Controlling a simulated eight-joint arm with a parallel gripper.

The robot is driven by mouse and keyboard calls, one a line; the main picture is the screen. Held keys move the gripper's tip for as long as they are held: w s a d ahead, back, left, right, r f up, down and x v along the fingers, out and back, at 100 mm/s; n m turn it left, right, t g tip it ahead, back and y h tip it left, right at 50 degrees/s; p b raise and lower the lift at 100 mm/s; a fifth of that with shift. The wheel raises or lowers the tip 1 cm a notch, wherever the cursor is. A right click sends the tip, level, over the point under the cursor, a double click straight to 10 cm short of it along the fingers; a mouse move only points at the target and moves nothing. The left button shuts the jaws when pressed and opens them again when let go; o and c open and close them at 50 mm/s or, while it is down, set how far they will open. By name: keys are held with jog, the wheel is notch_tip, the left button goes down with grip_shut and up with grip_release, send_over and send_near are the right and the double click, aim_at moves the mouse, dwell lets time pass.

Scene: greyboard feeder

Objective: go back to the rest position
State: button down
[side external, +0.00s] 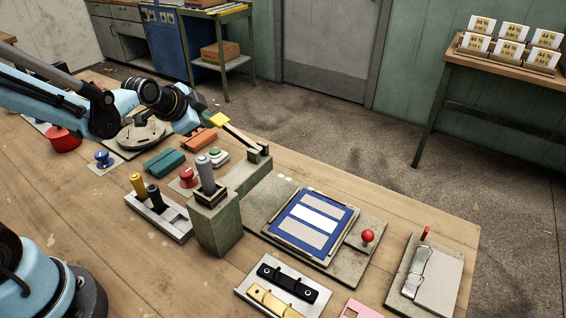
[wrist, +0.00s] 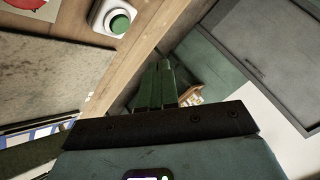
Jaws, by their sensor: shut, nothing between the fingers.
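My gripper (side external: 205,114) is at the upper left of the side external view, above the far side of the bench. It is beside the yellow grip (side external: 217,120) of a dark lever; I cannot tell whether they touch. In the wrist view its green fingers (wrist: 160,66) lie together, shut, with nothing seen between them. The lever slants down right to a post on the grey feeder block (side external: 250,172). No marker for the rest position shows.
Around the arm are a green button (side external: 215,152), a red knob (side external: 187,177), teal block (side external: 164,162), and orange block (side external: 197,139). A tall grey post (side external: 217,225) stands nearer. Above the bench is free air.

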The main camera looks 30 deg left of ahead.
jog(key=s+d+r+n+g, duration=0.1)
jog(key=s+d+r+n, duration=0.1)
jog(key=s, duration=0.5)
jog(key=s+d+r+n+g+h, duration=0.1)
jog(key=s+d+n, duration=0.3)
jog(key=s, duration=0.4)
jog(key=shift+r+n, duration=0.45)
jog(key=shift+n, duration=0.45)
